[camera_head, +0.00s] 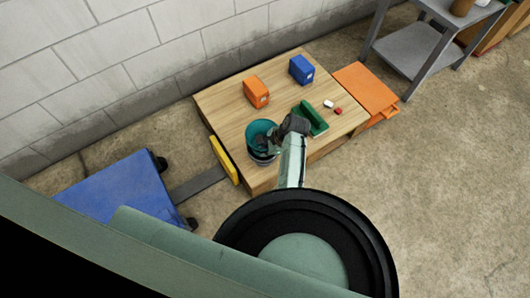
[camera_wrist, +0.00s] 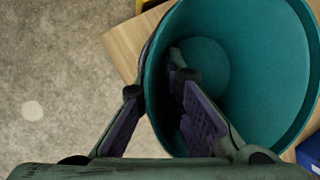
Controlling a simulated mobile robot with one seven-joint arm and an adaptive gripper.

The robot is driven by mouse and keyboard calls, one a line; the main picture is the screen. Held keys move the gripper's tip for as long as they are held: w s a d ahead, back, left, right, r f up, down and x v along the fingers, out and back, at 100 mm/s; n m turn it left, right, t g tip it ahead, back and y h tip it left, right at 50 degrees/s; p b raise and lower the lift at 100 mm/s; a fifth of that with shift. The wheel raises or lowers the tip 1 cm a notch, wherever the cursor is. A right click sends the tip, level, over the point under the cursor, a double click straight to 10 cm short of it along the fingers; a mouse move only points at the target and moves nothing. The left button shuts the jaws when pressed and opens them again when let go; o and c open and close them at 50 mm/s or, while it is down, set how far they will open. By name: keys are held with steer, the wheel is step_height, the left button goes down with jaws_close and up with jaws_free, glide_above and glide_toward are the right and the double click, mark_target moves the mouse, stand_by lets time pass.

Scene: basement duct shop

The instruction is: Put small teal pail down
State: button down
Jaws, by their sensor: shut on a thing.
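The small teal pail (camera_head: 260,130) is at the front left part of the wooden table in the head view, with its open mouth facing up. In the wrist view the pail (camera_wrist: 235,45) fills the upper right, and its inside and floor show. My gripper (camera_wrist: 156,86) is shut on the pail's wall, one finger inside and one outside. In the head view my gripper (camera_head: 282,135) is at the pail's right rim. Dark bands show below the teal part. Whether the pail's base touches the table cannot be told.
The wooden table (camera_head: 222,95) bears an orange box (camera_head: 256,92), a blue box (camera_head: 301,69), a green tray (camera_head: 313,118) and small white (camera_head: 328,104) and red (camera_head: 338,111) pieces. A blue cart (camera_head: 115,195) stands left. Bare wood lies left of the orange box.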

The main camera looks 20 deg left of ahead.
steer(key=shift+f, duration=0.5)
steer(key=c, duration=1.7)
jaws_free()
steer(key=shift+r, duration=0.1)
steer(key=shift+r, duration=0.3)
steer(key=v, duration=1.2)
steer(key=shift+r+p, duration=0.2)
steer(key=shift+p, duration=0.1)
steer(key=shift+a, duration=0.1)
